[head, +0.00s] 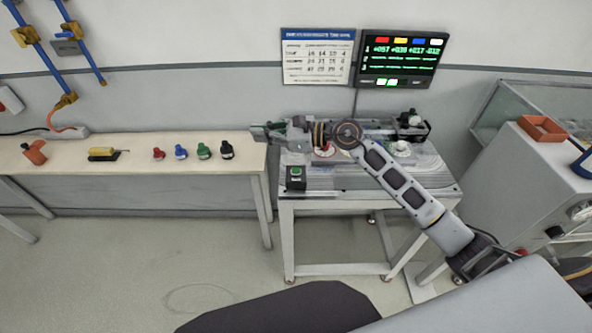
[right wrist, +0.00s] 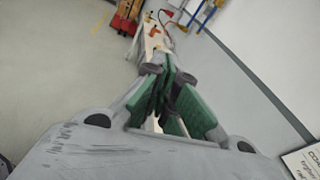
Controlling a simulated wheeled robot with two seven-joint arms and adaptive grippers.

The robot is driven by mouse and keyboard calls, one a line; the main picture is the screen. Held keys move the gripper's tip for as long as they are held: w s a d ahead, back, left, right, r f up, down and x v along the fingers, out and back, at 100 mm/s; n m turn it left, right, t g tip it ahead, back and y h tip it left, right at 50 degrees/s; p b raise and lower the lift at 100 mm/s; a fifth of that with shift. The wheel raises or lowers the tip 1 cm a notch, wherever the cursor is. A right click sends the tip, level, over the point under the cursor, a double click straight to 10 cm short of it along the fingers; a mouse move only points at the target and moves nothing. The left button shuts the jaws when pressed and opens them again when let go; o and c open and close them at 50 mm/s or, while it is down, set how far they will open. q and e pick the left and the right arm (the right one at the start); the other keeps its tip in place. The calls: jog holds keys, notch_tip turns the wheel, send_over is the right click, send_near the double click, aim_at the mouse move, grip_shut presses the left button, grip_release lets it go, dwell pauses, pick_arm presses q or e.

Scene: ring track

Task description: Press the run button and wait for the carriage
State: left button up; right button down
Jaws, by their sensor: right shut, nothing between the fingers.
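The run button (head: 296,171) is a green button on a small black box at the front left corner of the track table (head: 340,199). My right gripper (head: 262,131) is shut and empty, with its tips pointing left, above and to the left of the button box in the picture. My right forearm crosses the table and hides part of the ring track (head: 435,168). A dark block (head: 412,124) at the back right of the track may be the carriage. In the right wrist view the green-padded fingers (right wrist: 166,75) are together. My left gripper is not in view.
A long bench (head: 120,150) at the left bears small red, blue, green and black items and a yellow tool (head: 102,154). A lit display (head: 403,60) and a printed chart (head: 317,57) hang behind. A grey cabinet (head: 520,190) stands at the right.

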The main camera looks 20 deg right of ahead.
jog(key=w+d+f+n+g+h, duration=0.1)
jog(key=d+f+n+g+h, duration=0.1)
jog(key=d+f+n+h, duration=0.15)
jog(key=n+h, duration=0.2)
jog(key=h, duration=0.2)
send_over(295, 172)
notch_tip(295, 172, down, 4)
jog(key=shift+r+g+y, duration=0.25)
jog(key=shift+g, duration=0.05)
jog(key=shift+f, duration=0.2)
jog(key=shift+f+b, duration=0.5)
jog(key=shift+f, duration=1.3)
notch_tip(295, 172, down, 2)
jog(key=shift+f+b, duration=0.15)
jog(key=shift+b, duration=0.15)
jog(key=shift+f+b, duration=0.9)
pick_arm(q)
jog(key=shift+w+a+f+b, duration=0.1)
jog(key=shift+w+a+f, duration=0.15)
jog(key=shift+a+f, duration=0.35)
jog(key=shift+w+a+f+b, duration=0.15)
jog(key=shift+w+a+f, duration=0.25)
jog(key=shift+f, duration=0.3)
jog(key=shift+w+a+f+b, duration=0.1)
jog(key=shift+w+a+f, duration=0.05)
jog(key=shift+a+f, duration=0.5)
pick_arm(e)
jog(key=shift+f, duration=0.35)
